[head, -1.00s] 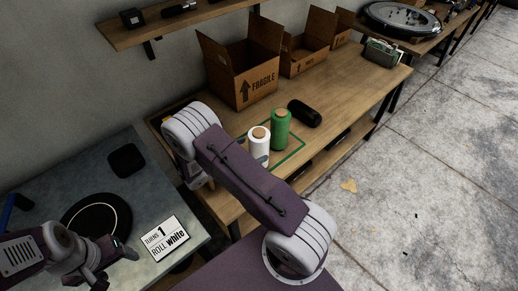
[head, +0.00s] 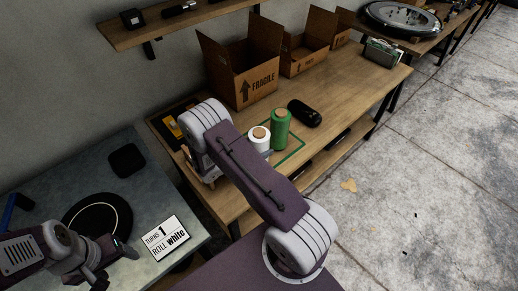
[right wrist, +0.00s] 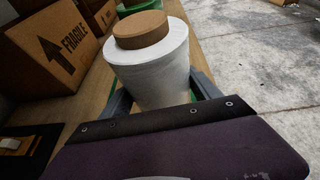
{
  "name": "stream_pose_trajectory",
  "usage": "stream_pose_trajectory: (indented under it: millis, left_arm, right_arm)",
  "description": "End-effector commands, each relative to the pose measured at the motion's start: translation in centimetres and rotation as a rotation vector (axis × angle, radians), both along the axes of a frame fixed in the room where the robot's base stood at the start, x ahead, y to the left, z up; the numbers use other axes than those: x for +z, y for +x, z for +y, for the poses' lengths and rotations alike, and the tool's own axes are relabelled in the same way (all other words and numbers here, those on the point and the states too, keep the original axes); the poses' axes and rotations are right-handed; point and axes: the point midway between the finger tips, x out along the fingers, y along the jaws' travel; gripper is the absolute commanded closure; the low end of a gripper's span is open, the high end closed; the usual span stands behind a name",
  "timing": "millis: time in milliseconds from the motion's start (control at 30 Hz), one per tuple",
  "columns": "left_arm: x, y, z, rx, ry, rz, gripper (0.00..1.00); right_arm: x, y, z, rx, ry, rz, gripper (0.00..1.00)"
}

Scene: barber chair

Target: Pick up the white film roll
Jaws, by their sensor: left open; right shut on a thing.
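The white film roll (head: 259,138) stands upright on the wooden bench, with a brown core on top. It fills the middle of the right wrist view (right wrist: 152,65). My right gripper (right wrist: 163,88) has a finger on each side of the roll and is shut on it. In the head view my right arm hides that gripper and the roll's lower part. My left gripper (head: 112,262) is open and empty at the lower left, above the grey table.
A green film roll (head: 281,129) stands just behind the white one, inside a green outline. A black object (head: 304,113) lies beyond it. A FRAGILE box (head: 243,75) stands at the back.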

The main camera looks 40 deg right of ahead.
Motion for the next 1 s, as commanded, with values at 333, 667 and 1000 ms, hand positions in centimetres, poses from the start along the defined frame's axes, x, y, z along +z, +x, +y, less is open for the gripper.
stream_pose_trajectory:
  millis: [333, 667, 1000]
  left_arm:
    - [0.1, 0.0, 0.0, 0.000, 0.000, 0.000, 0.33]
    - [0.2, 0.0, 0.0, 0.000, 0.000, 0.000, 0.33]
    - [0.2, 0.0, 0.0, 0.000, 0.000, 0.000, 0.33]
  right_arm:
    - [2.4, 0.1, 0.0, -0.002, 0.000, -0.004, 0.95]
    - [7.2, -5.2, 0.1, 0.001, -0.001, 0.002, 0.95]
    - [10.7, -11.0, 0.3, 0.000, -0.001, 0.000, 0.95]
